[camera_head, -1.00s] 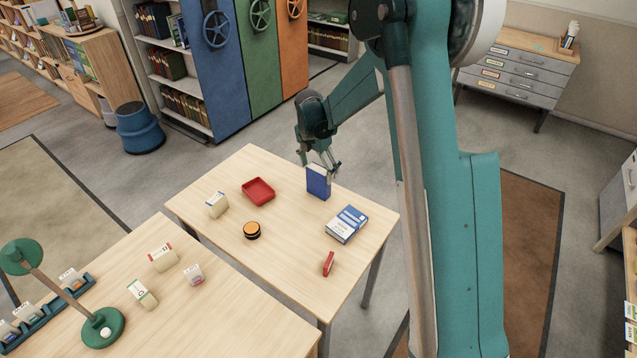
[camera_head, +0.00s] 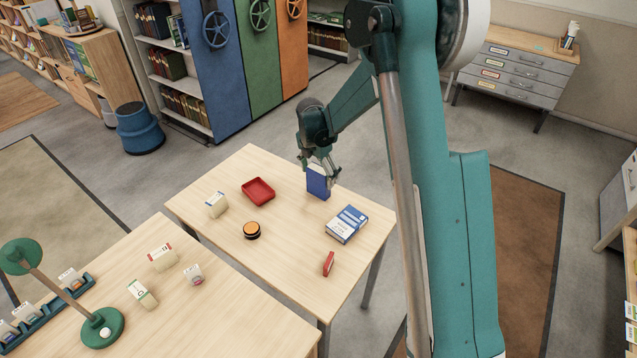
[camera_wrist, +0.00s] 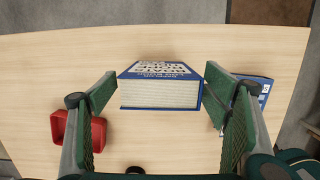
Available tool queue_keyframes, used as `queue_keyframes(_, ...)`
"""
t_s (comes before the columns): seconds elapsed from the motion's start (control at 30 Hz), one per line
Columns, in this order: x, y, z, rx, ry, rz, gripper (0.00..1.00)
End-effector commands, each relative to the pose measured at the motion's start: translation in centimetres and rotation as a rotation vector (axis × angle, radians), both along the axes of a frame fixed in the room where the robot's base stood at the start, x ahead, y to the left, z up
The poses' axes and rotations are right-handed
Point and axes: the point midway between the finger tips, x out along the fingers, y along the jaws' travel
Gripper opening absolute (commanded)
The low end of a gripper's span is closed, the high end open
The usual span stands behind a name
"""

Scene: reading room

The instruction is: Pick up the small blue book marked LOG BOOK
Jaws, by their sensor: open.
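A small blue book (camera_head: 318,184) stands upright near the far right edge of the front table. In the wrist view the same book (camera_wrist: 160,93) shows its pale page edges and a blue cover with white lettering that I cannot read surely. My gripper (camera_head: 324,172) is open above the book, pointing down. In the wrist view my gripper's fingers (camera_wrist: 160,80) are apart, one to each side of the book, with gaps between. A second blue and white book (camera_head: 347,224) lies flat to the right; part of it shows behind the right finger (camera_wrist: 265,84).
A red tray (camera_head: 258,191), a round orange-topped black object (camera_head: 252,230), a small white carton (camera_head: 216,204) and a red object (camera_head: 328,263) are on the same table (camera_head: 285,270). A second table with a green lamp (camera_head: 102,326) adjoins at the lower left.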

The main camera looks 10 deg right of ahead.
Motion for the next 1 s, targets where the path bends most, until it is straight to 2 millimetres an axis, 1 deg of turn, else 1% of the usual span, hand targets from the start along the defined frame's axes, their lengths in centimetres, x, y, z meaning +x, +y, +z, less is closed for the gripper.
queue_keyframes(0.3, 0.3, -0.4, -3.3, 0.0, 0.0, 0.0, 0.75)
queue_keyframes(0.43, 0.4, -0.5, -4.3, 0.0, 0.0, 0.0, 0.75)
queue_keyframes(0.6, 0.5, -0.5, -4.7, 0.0, 0.0, 0.0, 0.75)
queue_keyframes(1.0, 0.4, -0.5, -4.7, 0.0, 0.0, 0.0, 0.75)
